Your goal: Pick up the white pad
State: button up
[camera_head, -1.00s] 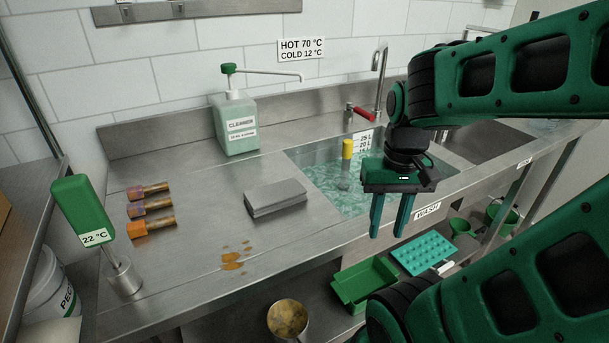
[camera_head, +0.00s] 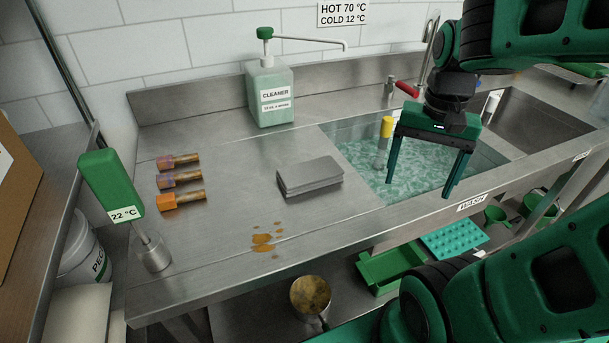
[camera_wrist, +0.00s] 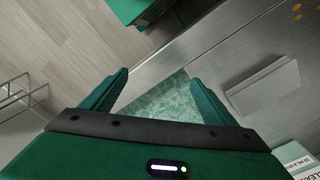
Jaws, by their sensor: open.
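A flat stack of grey pads (camera_head: 309,179) lies on the steel counter, left of the sink. It looks light grey in the wrist view (camera_wrist: 262,90), right of my fingers. No plainly white pad stands out; I cannot tell whether a white one is in this stack. My gripper (camera_head: 420,188) is open and empty, fingers pointing down, over the sink's front part and right of the stack. In the wrist view my fingers (camera_wrist: 158,78) are spread wide with only water and counter edge behind them.
The water-filled sink (camera_head: 350,135) has a yellow-topped stick (camera_head: 386,128) and a faucet. A cleaner bottle (camera_head: 270,95) stands behind the stack.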

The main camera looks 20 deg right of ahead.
jog(key=w+a+r+m, duration=0.3)
jog(key=w+a+m, duration=0.15)
jog(key=w, duration=0.45)
jog(key=r+m, duration=0.1)
jog(key=m, duration=0.3)
send_over(311, 169)
notch_tip(311, 169, down, 10)
jog(key=shift+r, duration=0.1)
jog(key=shift+c, duration=0.5)
jog(key=c, duration=1)
jog(key=shift+c, duration=0.2)
jog(key=shift+r, duration=0.1)
